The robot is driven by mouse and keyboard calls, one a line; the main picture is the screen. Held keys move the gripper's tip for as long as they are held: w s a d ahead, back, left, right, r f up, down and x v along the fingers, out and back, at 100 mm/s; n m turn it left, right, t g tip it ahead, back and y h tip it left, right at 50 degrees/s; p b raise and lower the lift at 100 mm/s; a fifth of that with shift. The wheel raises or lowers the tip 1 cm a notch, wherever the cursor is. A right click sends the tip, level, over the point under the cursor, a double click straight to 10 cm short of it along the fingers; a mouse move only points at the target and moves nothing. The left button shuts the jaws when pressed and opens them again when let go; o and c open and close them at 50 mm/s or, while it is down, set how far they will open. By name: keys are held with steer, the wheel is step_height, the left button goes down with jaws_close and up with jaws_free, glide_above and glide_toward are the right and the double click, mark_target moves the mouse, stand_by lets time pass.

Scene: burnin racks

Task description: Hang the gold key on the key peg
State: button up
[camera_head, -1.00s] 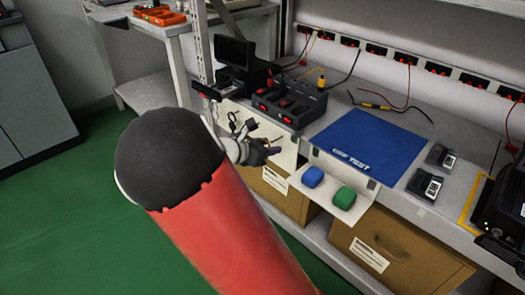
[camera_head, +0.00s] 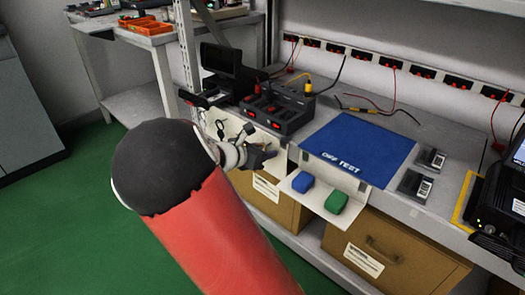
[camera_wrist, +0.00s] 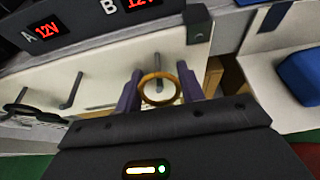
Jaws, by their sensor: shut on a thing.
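The gold key shows as a gold ring (camera_wrist: 146,93) in the wrist view, upright between the two purple fingers of my gripper (camera_wrist: 160,92). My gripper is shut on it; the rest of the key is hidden. A white panel (camera_wrist: 97,72) with several grey pegs stands right beyond the fingers. One peg (camera_wrist: 72,91) is bare, left of the gripper. Another peg appears behind or inside the ring; I cannot tell whether the ring is around it. In the head view my gripper (camera_head: 258,158) is in front of the panel (camera_head: 279,157), below the bench top.
A black charger (camera_head: 277,112) with red displays stands above the panel. A small white shelf (camera_head: 318,203) right of the gripper holds a blue block (camera_head: 303,181) and a green block (camera_head: 336,201). A black key-like thing (camera_wrist: 30,112) hangs at the panel's left.

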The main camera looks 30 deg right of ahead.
steer(key=shift+s+d, duration=0.2)
steer(key=shift+d, duration=0.2)
steer(key=o, duration=1)
steer(key=shift+r, duration=0.1)
